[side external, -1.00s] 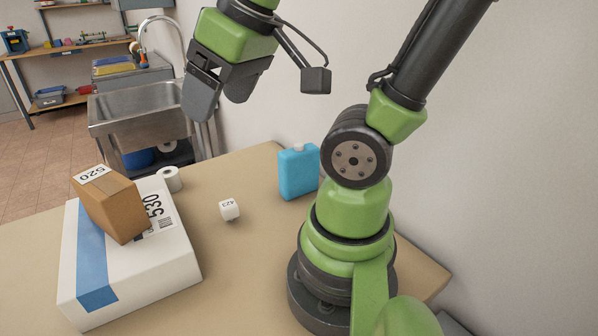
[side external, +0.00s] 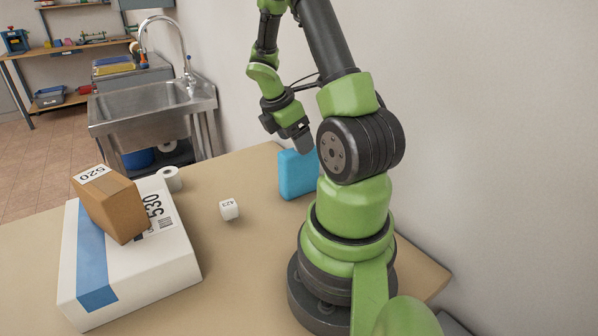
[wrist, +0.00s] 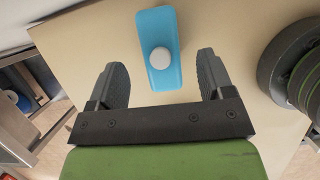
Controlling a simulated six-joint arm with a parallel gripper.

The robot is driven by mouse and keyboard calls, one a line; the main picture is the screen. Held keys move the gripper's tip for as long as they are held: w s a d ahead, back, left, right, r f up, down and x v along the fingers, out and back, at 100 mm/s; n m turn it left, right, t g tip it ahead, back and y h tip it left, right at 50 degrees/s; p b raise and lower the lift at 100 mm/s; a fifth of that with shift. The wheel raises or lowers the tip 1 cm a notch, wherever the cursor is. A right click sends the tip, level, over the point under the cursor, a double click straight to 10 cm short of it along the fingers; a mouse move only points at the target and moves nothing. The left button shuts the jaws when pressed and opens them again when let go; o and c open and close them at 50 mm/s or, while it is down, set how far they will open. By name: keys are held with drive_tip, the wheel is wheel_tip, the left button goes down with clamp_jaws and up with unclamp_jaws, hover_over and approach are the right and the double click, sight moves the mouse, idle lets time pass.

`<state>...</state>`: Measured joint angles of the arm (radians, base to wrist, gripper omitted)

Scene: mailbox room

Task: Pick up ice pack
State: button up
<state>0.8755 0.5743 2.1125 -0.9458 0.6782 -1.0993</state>
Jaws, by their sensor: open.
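The ice pack is a blue upright block (side external: 296,176) standing on the table at the back, partly hidden behind my arm in the side view. In the wrist view the ice pack (wrist: 158,22) shows from above with a round white cap on top. My gripper (wrist: 160,75) is open and empty, with its two fingers apart on either side of the ice pack's near end. In the side view my gripper (side external: 303,146) is above the ice pack, pointing down at a tilt and overlapping its top. I cannot tell the exact height gap.
A large white box (side external: 130,262) with a blue stripe lies at the left, with a brown box (side external: 112,205) on it. A small white cube (side external: 229,209) and a white roll (side external: 170,179) sit on the table (side external: 235,270). A wall (side external: 500,150) rises behind.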

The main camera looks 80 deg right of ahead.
sight(299, 170)
drive_tip(key=x, duration=0.6)
drive_tip(key=shift+w+a, duration=0.1)
drive_tip(key=shift+a, duration=0.05)
drive_tip(key=c, duration=1.2)
drive_tip(key=shift+r, duration=0.1)
